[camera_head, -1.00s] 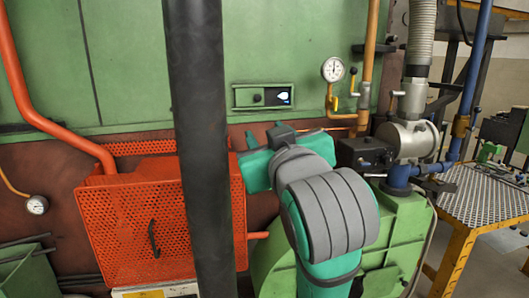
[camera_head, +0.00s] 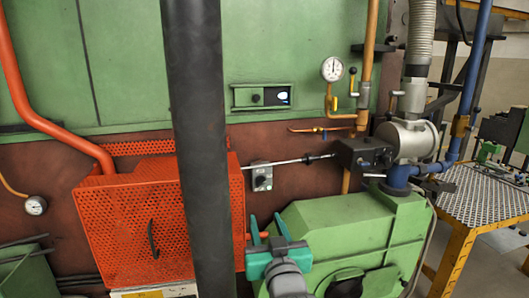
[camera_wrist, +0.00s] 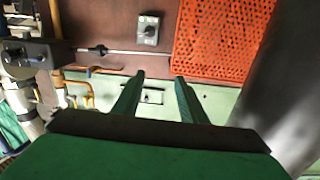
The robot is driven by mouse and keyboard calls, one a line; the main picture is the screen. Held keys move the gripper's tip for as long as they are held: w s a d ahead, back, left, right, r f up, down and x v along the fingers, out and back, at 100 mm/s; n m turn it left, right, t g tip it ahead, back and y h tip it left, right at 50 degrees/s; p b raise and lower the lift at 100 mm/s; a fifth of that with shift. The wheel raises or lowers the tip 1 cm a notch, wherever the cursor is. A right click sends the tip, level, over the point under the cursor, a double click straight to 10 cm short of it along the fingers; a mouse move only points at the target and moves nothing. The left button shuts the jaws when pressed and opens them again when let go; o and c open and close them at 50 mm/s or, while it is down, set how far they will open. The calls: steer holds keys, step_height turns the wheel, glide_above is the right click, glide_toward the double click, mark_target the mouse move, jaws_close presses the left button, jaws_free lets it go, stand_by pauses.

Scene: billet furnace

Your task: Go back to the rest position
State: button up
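My gripper (camera_head: 267,228) is low in the head view, in front of the green burner housing (camera_head: 345,230) and right of the orange mesh guard (camera_head: 135,235). Its two fingers stand apart with nothing between them. In the wrist view my gripper (camera_wrist: 160,79) also shows its two fingers apart and empty. A grey switch box with a dark knob (camera_head: 262,178) is on the brown wall above the gripper in the head view. The same switch box shows beyond the fingertips in the wrist view (camera_wrist: 148,30).
A thin rod (camera_head: 290,161) runs toward a dark control box (camera_head: 365,153) at the right. A pressure gauge (camera_head: 333,69), pipes and a grey valve body (camera_head: 408,138) are close by. A yellow-framed table (camera_head: 480,197) stands at the far right.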

steer(key=s+f+m+h, duration=0.1)
steer(key=s+f, duration=0.4)
steer(key=f, duration=0.5)
steer(key=s+f+m+h, duration=0.1)
steer(key=s+f, duration=0.4)
steer(key=f, duration=0.4)
steer(key=s+f+m+h, duration=0.1)
steer(key=s+f, duration=0.4)
steer(key=f, duration=0.5)
steer(key=s+f+g, duration=0.1)
steer(key=s+f, duration=0.2)
steer(key=s, duration=1.2)
steer(key=s+f+n+g, duration=0.1)
steer(key=s+f, duration=0.2)
steer(key=s, duration=1.2)
steer(key=shift+a+f, duration=0.2)
steer(key=shift+f, duration=0.2)
steer(key=shift+c, duration=1.3)
steer(key=shift+s, duration=0.15)
